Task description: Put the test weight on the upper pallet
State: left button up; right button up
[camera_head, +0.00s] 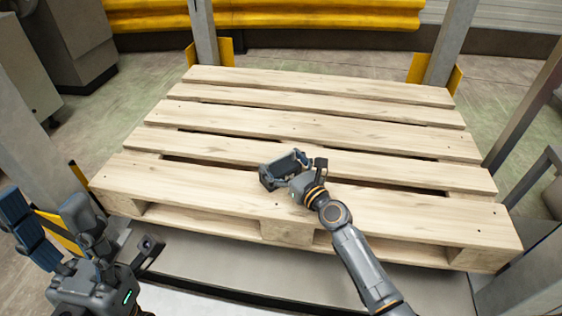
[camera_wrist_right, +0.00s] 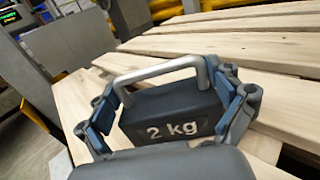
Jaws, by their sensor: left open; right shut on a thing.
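The test weight is a dark grey block marked "2 kg" with a bare metal handle; it shows in the head view (camera_head: 281,169) and large in the right wrist view (camera_wrist_right: 165,122). It is upright, over the near-middle boards of the wooden pallet (camera_head: 390,205); I cannot tell whether its underside touches them. My right gripper (camera_head: 290,172) is shut on the weight, its blue-padded fingers on either side in the right wrist view (camera_wrist_right: 163,105). My left gripper (camera_head: 48,215) is open and empty, left of the pallet's near left corner.
Grey metal posts (camera_head: 204,35) with yellow feet stand around the pallet. A yellow barrier (camera_head: 320,14) runs behind it. A grey cabinet (camera_head: 75,40) stands at the back left. The pallet's far and right boards are bare.

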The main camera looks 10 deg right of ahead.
jog(key=shift+r, duration=0.35)
jog(key=o, duration=1.5)
jog(key=shift+f, duration=0.45)
jog(key=shift+s+r, duration=0.1)
